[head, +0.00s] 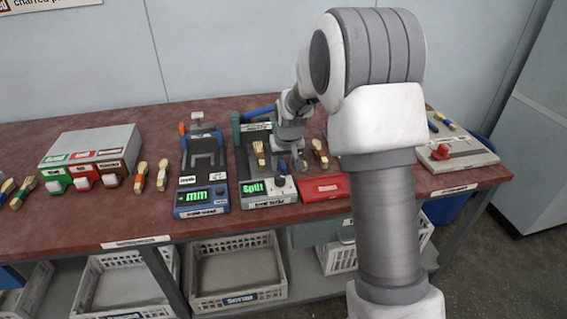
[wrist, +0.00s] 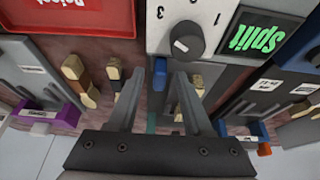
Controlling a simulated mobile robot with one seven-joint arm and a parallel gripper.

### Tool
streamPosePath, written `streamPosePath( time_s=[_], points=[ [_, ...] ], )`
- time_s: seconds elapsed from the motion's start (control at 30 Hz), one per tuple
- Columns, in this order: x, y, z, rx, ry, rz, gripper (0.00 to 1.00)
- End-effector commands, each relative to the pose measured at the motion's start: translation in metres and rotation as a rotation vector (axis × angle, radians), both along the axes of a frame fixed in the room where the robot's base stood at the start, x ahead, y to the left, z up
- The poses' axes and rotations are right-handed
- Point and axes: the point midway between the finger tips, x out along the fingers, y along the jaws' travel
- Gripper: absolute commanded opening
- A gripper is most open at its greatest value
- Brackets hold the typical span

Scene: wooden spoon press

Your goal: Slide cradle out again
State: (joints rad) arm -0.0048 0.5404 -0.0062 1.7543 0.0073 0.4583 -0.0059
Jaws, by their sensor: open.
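The grey press (head: 256,195) with a green display reading "Split" stands on the table, right of centre. The display (wrist: 262,35) and a dark dial (wrist: 187,40) on its front panel show in the wrist view. A pale wooden piece (head: 259,151) stands in the press bed; the cradle's own outline is too small to make out. My gripper (head: 298,164) is over the right side of the press, behind the dial.
A blue press (head: 202,200) reading "mm" stands to the left. A red tray (head: 322,187) and wooden pieces (head: 320,152) lie close on the right. A grey box with coloured chutes (head: 90,150) is far left. Crates (head: 237,275) sit below the table.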

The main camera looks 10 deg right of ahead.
Motion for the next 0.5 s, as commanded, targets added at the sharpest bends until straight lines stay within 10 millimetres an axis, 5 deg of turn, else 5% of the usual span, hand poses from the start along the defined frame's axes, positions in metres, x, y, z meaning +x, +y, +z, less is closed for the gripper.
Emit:
streamPosePath(
  time_s=[0.27,0.5],
  points=[
    [-0.001,0.000,0.006,0.000,-0.004,0.000,0.50],
    [-0.016,0.000,0.047,0.000,-0.008,0.000,0.50]
  ],
)
